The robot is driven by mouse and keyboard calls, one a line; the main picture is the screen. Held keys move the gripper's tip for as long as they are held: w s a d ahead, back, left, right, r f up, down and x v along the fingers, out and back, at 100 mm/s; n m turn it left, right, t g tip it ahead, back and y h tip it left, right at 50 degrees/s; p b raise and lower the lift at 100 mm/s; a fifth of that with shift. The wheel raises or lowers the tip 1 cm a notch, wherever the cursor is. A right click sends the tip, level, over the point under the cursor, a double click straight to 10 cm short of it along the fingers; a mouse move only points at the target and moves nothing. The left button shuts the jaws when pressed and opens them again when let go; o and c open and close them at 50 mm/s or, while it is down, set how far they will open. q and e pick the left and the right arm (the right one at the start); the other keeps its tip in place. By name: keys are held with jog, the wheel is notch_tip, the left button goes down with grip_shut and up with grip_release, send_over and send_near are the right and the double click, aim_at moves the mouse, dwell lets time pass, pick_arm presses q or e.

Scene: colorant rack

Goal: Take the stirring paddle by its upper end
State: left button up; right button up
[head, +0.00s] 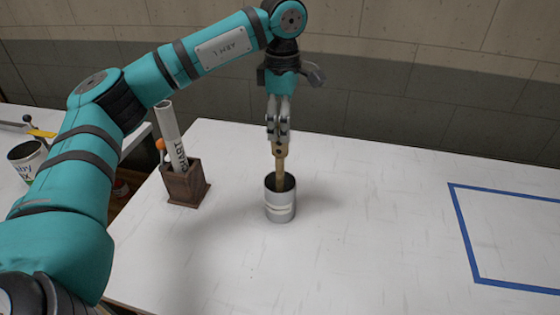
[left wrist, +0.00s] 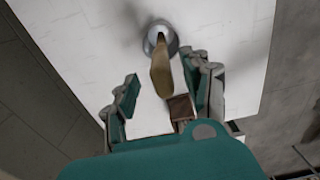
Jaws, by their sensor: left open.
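The stirring paddle (head: 281,168) is a flat wooden stick standing in a grey metal can (head: 280,207) on the white table. In the left wrist view, the paddle (left wrist: 161,68) rises from the can (left wrist: 158,33) toward the camera. My left gripper (head: 279,140) points down directly above the can, with its fingers at the paddle's upper end. In the left wrist view, the open fingers (left wrist: 162,88) appear on either side of that end, with gaps visible. The paddle's lower part is hidden inside the can. My right gripper is not in view.
A dark wooden holder (head: 185,186) with a rolled chart (head: 172,137) stands left of the can. A blue tape outline (head: 463,234) marks the table's right side. The table between can and outline is clear. A labelled cup (head: 27,158) stands on another surface at far left.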

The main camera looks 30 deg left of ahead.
aim_at(280, 156)
pick_arm(q)
jog(key=shift+s+f+p, duration=0.1)
jog(key=shift+f+p, duration=0.2)
jog(key=shift+f, duration=0.1)
jog(key=f, duration=0.1)
jog(key=f+p, duration=0.1)
jog(key=f, duration=0.1)
jog(key=shift+a+f, duration=0.25)
jog(key=shift+f, duration=0.45)
jog(key=shift+d, duration=0.1)
jog(key=shift+c, duration=0.3)
grip_shut()
jog(key=shift+r, duration=0.1)
